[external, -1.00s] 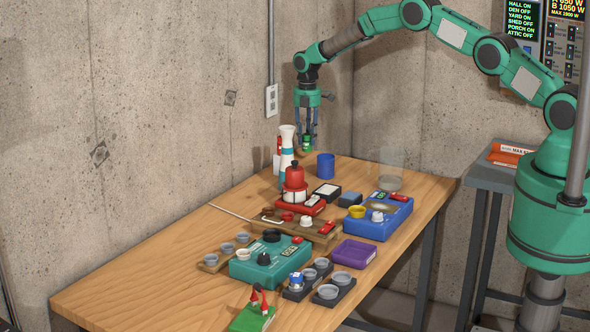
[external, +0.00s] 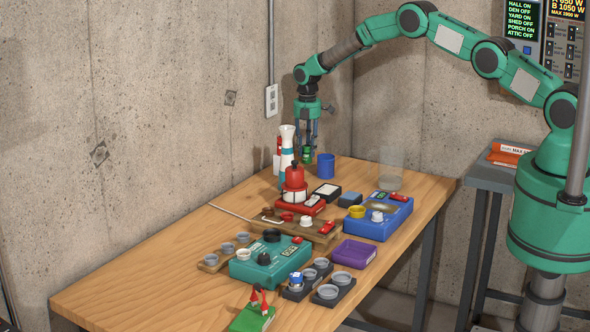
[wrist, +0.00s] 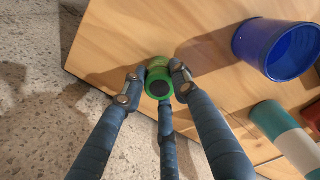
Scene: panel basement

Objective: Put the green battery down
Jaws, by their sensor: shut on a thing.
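The green battery (wrist: 159,79) is between the fingers of my gripper (wrist: 157,90) in the wrist view, with its dark round end toward the camera. In the external view my gripper (external: 308,153) is shut on the green battery (external: 307,157) at the far back of the wooden table (external: 150,262), left of the blue cup. In the wrist view the battery is over the wood near the table's edge. I cannot tell whether its lower end touches the wood.
A blue cup (external: 326,166) stands just right of my gripper. A clear container (external: 390,178) is farther right. The table's left front is bare.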

